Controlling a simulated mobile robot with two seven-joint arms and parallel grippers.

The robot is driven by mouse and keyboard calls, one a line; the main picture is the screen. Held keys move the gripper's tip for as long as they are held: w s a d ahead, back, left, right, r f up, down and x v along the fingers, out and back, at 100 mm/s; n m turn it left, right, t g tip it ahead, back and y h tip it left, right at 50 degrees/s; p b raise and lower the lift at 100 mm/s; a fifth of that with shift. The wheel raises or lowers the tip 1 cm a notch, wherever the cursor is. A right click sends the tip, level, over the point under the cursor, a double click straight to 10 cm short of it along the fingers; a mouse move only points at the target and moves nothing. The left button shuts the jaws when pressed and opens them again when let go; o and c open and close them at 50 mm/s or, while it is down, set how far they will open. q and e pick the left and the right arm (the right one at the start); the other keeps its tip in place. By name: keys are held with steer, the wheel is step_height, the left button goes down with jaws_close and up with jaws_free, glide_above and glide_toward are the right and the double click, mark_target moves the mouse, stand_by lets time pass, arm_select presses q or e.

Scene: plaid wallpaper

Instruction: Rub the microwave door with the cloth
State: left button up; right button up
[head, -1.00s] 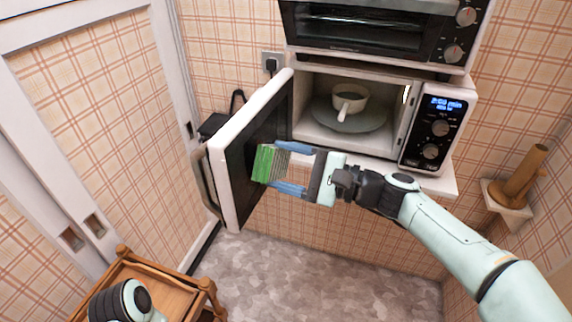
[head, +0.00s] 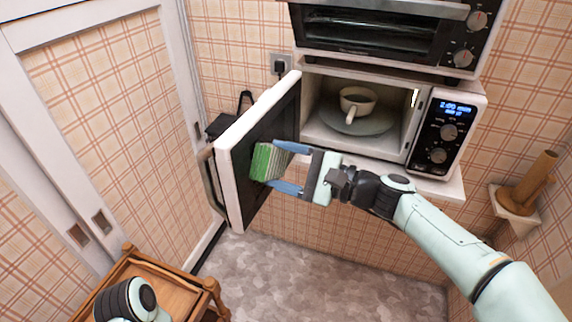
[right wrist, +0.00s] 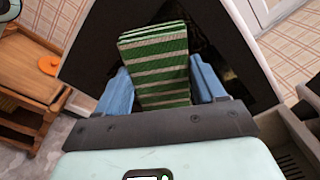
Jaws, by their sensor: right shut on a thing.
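The microwave (head: 402,168) stands open on a white shelf, with its door (head: 229,185) swung out to the left. My right gripper (head: 272,168) is shut on the cloth (head: 262,160), a folded green cloth with pale stripes. The cloth is at the dark inner face of the door; whether it touches the glass I cannot tell. In the right wrist view the cloth (right wrist: 158,62) stands between the blue fingers, in front of the dark door panel (right wrist: 205,40). Part of my left arm shows at the lower left, but its gripper is out of view.
A pale cup (head: 357,101) sits on the turntable plate (head: 345,120) inside the microwave. A toaster oven (head: 375,35) is above. A wooden cart (head: 172,275) stands at the lower left. A wooden mortar-like piece (head: 530,185) is on a small corner shelf at right. The floor between is clear.

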mark_target(284, 152)
steer(key=shift+x, duration=1.3)
steer(key=shift+w+d+r+p, duration=0.1)
steer(key=shift+w+d+p, duration=0.15)
steer(key=shift+w+p, duration=0.3)
steer(key=shift+w+d+p, duration=0.25)
steer(key=shift+w+p, duration=0.15)
steer(key=shift+w, duration=0.3)
steer(key=shift+w+d+p, duration=0.15)
steer(key=shift+w+p, duration=0.2)
steer(key=shift+w, duration=0.25)
steer(key=shift+c, duration=0.7)
steer(key=shift+d, duration=0.1)
steer(key=shift+s+b, duration=0.2)
steer(key=shift+b, duration=0.3)
steer(key=shift+s+a+f+b, duration=0.1)
steer(key=shift+s+a+b, duration=0.1)
steer(key=shift+s+b, duration=0.2)
steer(key=shift+s+a+f+b, duration=0.15)
steer(key=shift+s+a+b, duration=0.15)
steer(key=shift+s, duration=0.1)
steer(key=shift+s+a+r+b, duration=0.1)
steer(key=shift+s+a+b, duration=0.1)
steer(key=shift+s+b, duration=0.55)
steer(key=shift+s, duration=0.15)
